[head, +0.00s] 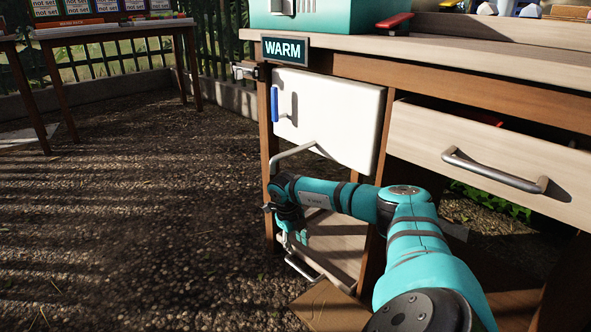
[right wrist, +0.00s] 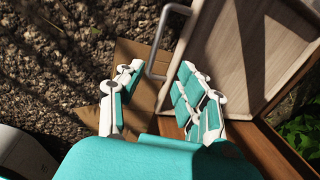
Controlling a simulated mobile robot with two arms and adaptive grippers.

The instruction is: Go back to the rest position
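My right gripper (head: 292,236) hangs low at the left front corner of the wooden counter, beside its lower compartment. My teal right arm reaches down to it from the lower right of the head view. In the right wrist view the gripper's two finger groups (right wrist: 158,85) stand apart with a gap between them, and nothing is held. My left gripper is not in view.
A white door (head: 335,115) with a blue handle sits under the WARM sign (head: 284,50). A drawer (head: 490,160) on the right stands pulled out. A lower handle (head: 301,268) is near the gripper. Open gravel (head: 120,220) lies left; a table (head: 100,28) stands behind.

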